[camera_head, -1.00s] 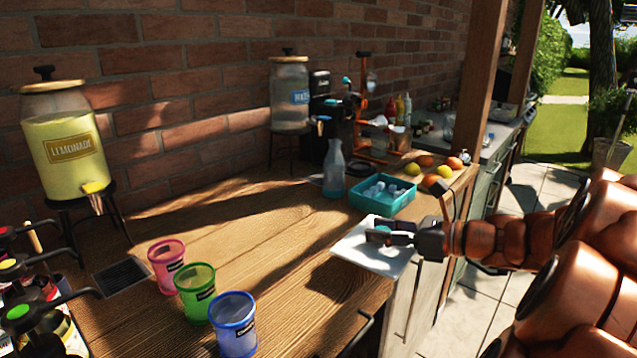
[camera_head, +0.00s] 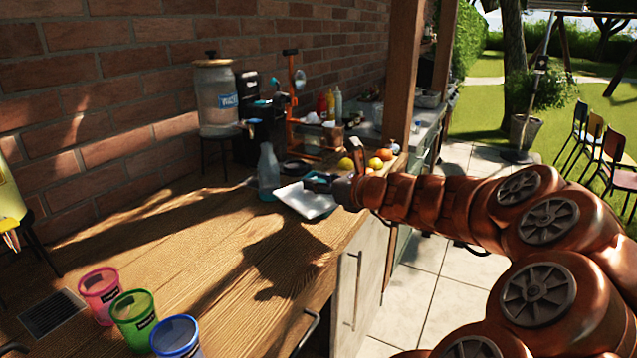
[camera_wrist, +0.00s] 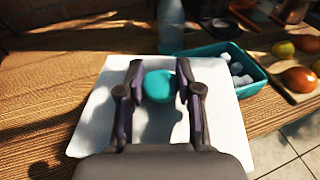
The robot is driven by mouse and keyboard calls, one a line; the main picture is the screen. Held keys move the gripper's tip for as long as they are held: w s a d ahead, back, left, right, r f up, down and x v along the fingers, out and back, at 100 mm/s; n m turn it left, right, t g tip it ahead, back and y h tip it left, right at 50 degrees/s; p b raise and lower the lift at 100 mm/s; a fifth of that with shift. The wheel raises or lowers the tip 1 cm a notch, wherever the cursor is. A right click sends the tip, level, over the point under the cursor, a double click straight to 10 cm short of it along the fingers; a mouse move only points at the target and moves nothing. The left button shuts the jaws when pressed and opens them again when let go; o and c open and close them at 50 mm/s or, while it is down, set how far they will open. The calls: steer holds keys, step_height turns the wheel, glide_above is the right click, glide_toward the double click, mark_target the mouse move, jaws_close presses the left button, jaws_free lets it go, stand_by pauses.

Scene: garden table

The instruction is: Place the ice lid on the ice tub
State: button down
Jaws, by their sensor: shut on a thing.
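The ice lid is a white square plate (camera_head: 303,200) with a teal round knob (camera_wrist: 158,86). My gripper (camera_wrist: 157,84) is shut on this knob, one finger on each side. In the head view my gripper (camera_head: 318,183) holds the lid above the wooden counter, near its front edge. The ice tub (camera_wrist: 254,84) is a teal open box with white ice cubes in it. In the head view the lid and gripper mostly hide the tub.
A clear blue-tinted bottle (camera_wrist: 171,25) stands close beyond the lid, left of the tub. Oranges and lemons (camera_head: 375,163) lie right of the tub. A water dispenser (camera_head: 216,100) stands behind. Pink, green and blue cups (camera_head: 135,318) stand front left; the counter between is clear.

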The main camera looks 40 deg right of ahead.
steer(key=shift+w+d+f+p, duration=0.2)
steer(key=shift+w+d+f, duration=0.65)
steer(key=shift+w+d, duration=1.1)
steer(key=shift+w+d+f+p, duration=0.15)
steer(key=shift+w+d+f, duration=0.65)
steer(key=shift+w+d, duration=1.05)
steer(key=shift+w+d+f+p, duration=0.2)
steer(key=shift+w+d+f, duration=0.65)
steer(key=shift+w+d, duration=1.1)
steer(key=shift+a+f, duration=0.15)
steer(key=c, duration=0.8)
jaws_free()
steer(key=shift+o, duration=0.2)
